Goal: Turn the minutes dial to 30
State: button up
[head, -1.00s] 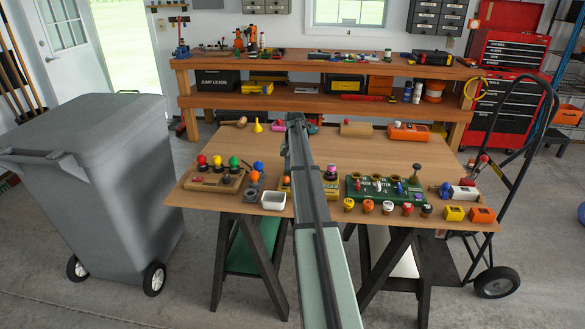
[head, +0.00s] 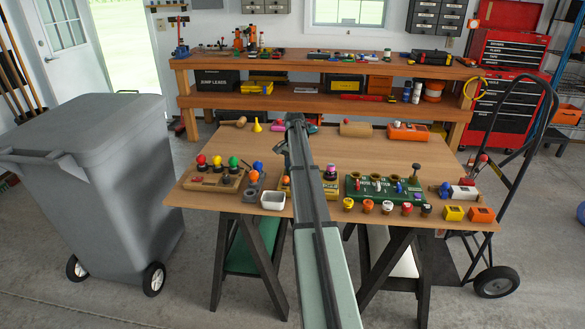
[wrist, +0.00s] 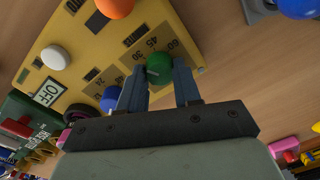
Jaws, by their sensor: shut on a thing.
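A yellow panel (wrist: 95,50) fills the upper left of the wrist view. It bears an orange knob (wrist: 115,6), a white knob (wrist: 56,57), a blue knob (wrist: 110,98) and a green knob (wrist: 159,68). A scale with 30, 45 and 60 is printed by the green knob; an OFF label (wrist: 47,92) is near the white one. My gripper (wrist: 160,75) is shut on the green knob, a blue finger at each side. The knob's pointer and exact setting are hidden. In the head view my arm covers much of the yellow panel (head: 331,191).
A green panel (head: 355,190) with several knobs stands right of the yellow one. A wooden block with coloured knobs (head: 205,182) and a white tray (head: 273,200) are to the left. Loose knobs line the table's front edge. The table's middle (head: 375,152) is mostly clear.

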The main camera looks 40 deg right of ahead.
jog(key=o, duration=1.1)
jog(key=shift+c, duration=0.2)
notch_tip(320, 180, up, 14)
jog(key=shift+s, duration=0.25)
jog(key=shift+f, duration=0.1)
